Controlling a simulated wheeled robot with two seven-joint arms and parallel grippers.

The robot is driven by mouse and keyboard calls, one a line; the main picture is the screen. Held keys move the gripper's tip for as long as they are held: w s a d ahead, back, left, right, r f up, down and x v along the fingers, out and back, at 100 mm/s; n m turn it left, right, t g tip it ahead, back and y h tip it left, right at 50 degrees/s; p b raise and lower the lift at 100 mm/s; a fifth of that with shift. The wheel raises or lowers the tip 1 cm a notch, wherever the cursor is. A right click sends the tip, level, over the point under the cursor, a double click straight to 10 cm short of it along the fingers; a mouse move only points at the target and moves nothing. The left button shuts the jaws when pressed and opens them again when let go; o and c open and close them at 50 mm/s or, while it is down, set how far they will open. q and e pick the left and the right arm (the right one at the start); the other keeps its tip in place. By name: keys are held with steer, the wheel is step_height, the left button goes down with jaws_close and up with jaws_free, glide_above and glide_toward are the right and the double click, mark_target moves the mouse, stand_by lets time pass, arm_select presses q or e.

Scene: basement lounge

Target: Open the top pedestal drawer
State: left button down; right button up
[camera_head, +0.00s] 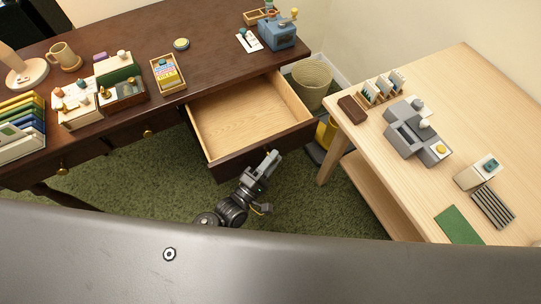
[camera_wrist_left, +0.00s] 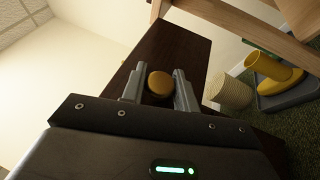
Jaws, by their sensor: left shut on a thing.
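The top pedestal drawer (camera_head: 246,113) is pulled well out from the dark wooden desk (camera_head: 143,28). Its pale wood inside looks empty in the head view. My left gripper (camera_head: 271,160) is at the drawer's dark front (camera_head: 293,139). In the left wrist view, the fingers of my left gripper (camera_wrist_left: 159,88) are on either side of a round brass knob (camera_wrist_left: 160,83) on the drawer front (camera_wrist_left: 168,55), shut on it. The knob is hidden behind the gripper in the head view. My right gripper is not in view.
A light wooden table (camera_head: 463,92) stands at the right, close to the open drawer. A woven basket (camera_head: 312,85) and a yellow object (camera_head: 326,132) are on the floor between them. Green carpet (camera_head: 300,195) is clear before the drawer. Several small items stand on the desk.

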arm_select(q)
steer(key=c, duration=1.1)
jaws_free()
steer(key=shift+o, duration=0.2)
steer(key=v, duration=1)
steer(key=shift+s+a+b, duration=0.25)
steer(key=shift+b, duration=0.1)
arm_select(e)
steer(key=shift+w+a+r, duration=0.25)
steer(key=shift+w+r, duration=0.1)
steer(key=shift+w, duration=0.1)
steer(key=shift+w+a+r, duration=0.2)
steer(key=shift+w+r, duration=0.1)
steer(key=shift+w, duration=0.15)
arm_select(q)
steer(key=shift+f, duration=0.1)
